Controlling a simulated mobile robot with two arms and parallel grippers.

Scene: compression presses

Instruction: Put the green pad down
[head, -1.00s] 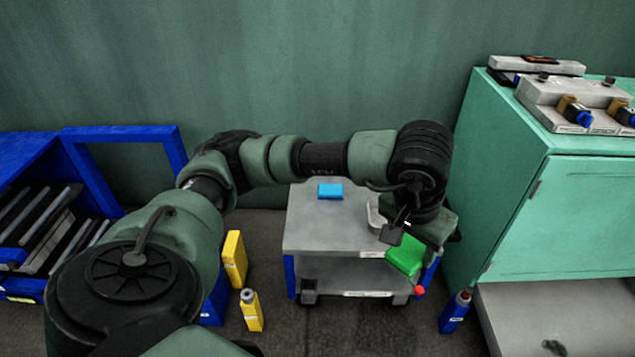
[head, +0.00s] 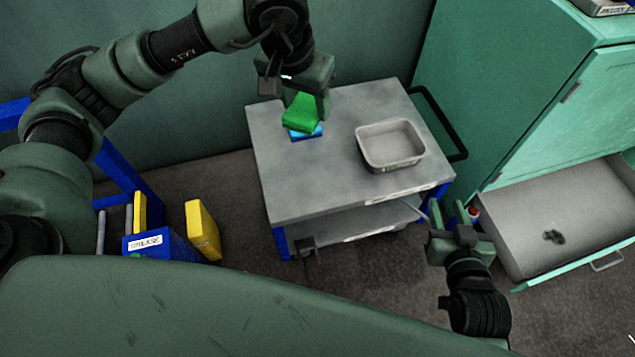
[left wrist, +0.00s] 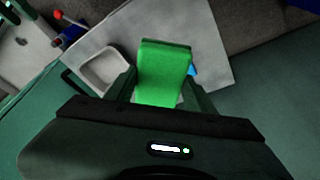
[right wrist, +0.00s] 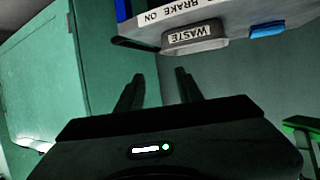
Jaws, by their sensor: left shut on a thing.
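My left gripper (head: 297,98) is shut on the green pad (head: 301,113), which also shows between its fingers in the left wrist view (left wrist: 163,72). The green pad is over a blue pad (head: 306,133) on the grey cart top (head: 345,105) and covers part of it. I cannot tell whether the two pads touch. In the left wrist view the blue pad (left wrist: 193,70) peeks out beside the green one. My right gripper (head: 455,217) is right of the cart; its fingers (right wrist: 157,92) are apart with nothing between them.
A metal tray (head: 390,146), marked WASTE in the right wrist view (right wrist: 195,37), stands on the cart's right side. A green cabinet with an open drawer (head: 560,220) is to the right. A blue box (head: 160,245) and yellow containers (head: 202,230) are left of the cart.

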